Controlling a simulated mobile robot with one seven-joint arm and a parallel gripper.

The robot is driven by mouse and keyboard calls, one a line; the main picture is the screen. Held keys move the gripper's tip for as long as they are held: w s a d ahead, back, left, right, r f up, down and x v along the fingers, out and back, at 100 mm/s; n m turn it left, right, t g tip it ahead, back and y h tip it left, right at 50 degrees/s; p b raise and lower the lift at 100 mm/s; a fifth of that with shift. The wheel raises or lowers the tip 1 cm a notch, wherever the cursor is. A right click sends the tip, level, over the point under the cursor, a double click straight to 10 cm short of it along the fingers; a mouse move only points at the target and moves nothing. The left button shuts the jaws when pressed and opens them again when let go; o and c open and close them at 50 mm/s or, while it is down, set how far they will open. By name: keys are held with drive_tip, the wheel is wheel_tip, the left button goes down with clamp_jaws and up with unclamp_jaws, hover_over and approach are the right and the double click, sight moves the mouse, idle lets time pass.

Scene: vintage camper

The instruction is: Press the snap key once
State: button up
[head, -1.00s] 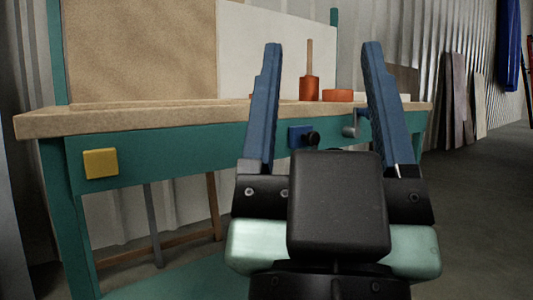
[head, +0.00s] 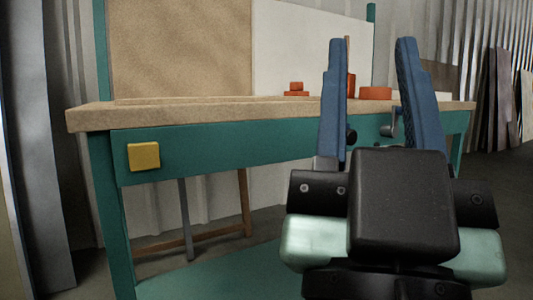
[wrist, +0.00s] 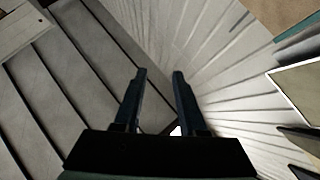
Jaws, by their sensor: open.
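No part is labelled as the snap key, so I cannot tell for sure which it is. A yellow square block (head: 144,156) sits on the green front apron of the workbench, near its left end. A black round knob (head: 351,135) shows on the same apron, partly hidden by my left finger. A grey crank-like part (head: 389,124) shows between my fingers. My gripper (head: 371,41) is open and empty, fingers pointing up in the head view, right of the yellow block and apart from it. In the wrist view my gripper (wrist: 159,73) is also open, with nothing between the fingers.
The wooden bench top (head: 88,117) holds orange-red pieces (head: 376,93) towards the right. A tan board (head: 180,50) and a white panel (head: 310,45) stand behind. Boards (head: 500,100) lean on the corrugated wall at right. A lower green shelf (head: 215,275) lies under the bench.

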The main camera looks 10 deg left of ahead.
clamp_jaws()
idle(1.4)
